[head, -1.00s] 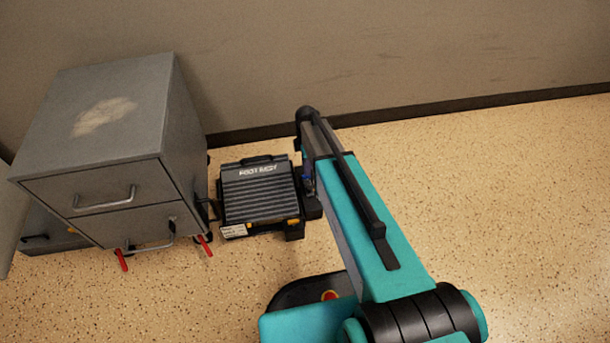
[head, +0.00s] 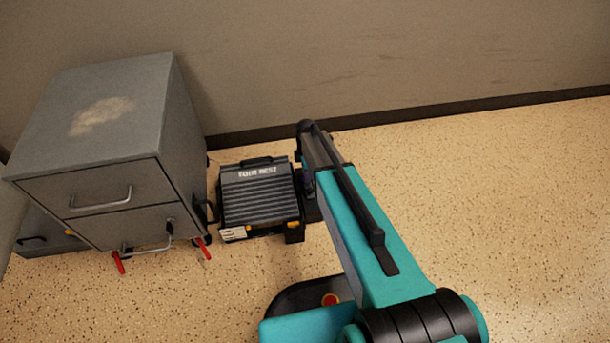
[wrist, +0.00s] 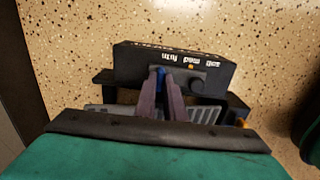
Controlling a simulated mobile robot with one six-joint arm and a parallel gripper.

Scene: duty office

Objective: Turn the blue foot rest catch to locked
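The foot rest (head: 260,200) is a dark ribbed unit on the floor, with white lettering on its top. Its dark side panel (wrist: 195,64) shows in the wrist view with upside-down white labels and a small orange mark. The blue catch (wrist: 160,76) is a small piece at that panel, partly hidden by my fingers. My gripper (wrist: 164,74) has its two fingers close together, one on each side of the blue catch, and looks shut on it. In the head view my arm hides the gripper and the catch, at the foot rest's right side.
The wall (head: 400,60) is close behind. The speckled floor (head: 510,200) is clear to the right.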

